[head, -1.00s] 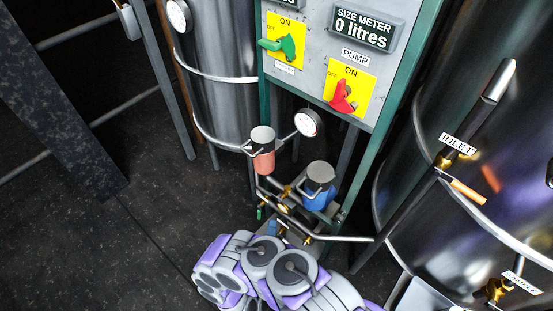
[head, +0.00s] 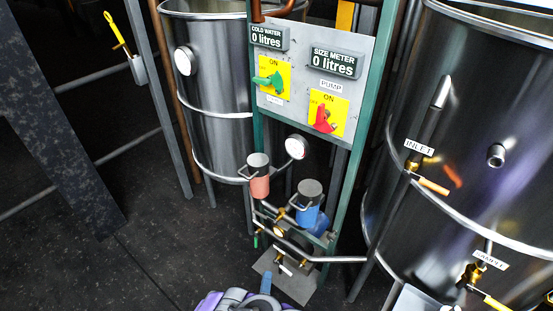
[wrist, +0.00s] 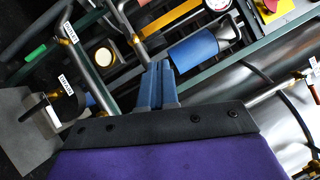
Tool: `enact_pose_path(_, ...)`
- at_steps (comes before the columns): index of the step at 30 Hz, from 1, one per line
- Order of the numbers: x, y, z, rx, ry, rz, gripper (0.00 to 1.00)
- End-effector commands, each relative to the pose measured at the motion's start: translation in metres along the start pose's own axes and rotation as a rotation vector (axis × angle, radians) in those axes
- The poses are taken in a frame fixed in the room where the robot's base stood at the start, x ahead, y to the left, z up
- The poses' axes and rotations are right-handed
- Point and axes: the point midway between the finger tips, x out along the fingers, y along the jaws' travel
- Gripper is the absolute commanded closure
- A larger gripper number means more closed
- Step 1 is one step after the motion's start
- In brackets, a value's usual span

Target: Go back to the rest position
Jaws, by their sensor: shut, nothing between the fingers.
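My gripper (wrist: 160,85) shows in the wrist view as two blue fingers shut together with nothing between them. In the head view my gripper (head: 266,282) is at the bottom edge, with part of my grey and purple arm just below it. It stands in front of the pump pipework, and I see no clear contact with it. Most of my arm is out of the picture.
A panel (head: 272,106) carries a green switch (head: 269,81) and a red switch (head: 324,120). Below it are a red canister (head: 258,180), a blue canister (head: 308,206) and pipes. Steel tanks stand left (head: 215,90) and right (head: 450,120). Dark floor at left is clear.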

Motion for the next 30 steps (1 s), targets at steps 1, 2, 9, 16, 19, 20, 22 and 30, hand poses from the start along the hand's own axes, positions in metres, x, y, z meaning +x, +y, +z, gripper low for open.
enact_pose_path(1,0.006,-0.005,0.0,0.004,0.013,-0.014,1.0)
enact_pose_path(2,0.009,-0.008,-0.001,0.006,0.021,-0.022,1.0)
enact_pose_path(9,0.039,-0.042,-0.007,0.04,0.103,-0.106,1.0)
enact_pose_path(16,0.076,-0.098,-0.025,0.096,0.229,-0.234,1.0)
enact_pose_path(19,0.096,-0.137,-0.038,0.137,0.313,-0.322,1.0)
enact_pose_path(20,0.101,-0.149,-0.043,0.151,0.341,-0.351,1.0)
enact_pose_path(22,0.11,-0.178,-0.054,0.186,0.408,-0.418,1.0)
enact_pose_path(30,0.119,-0.284,-0.1,0.339,0.659,-0.683,1.0)
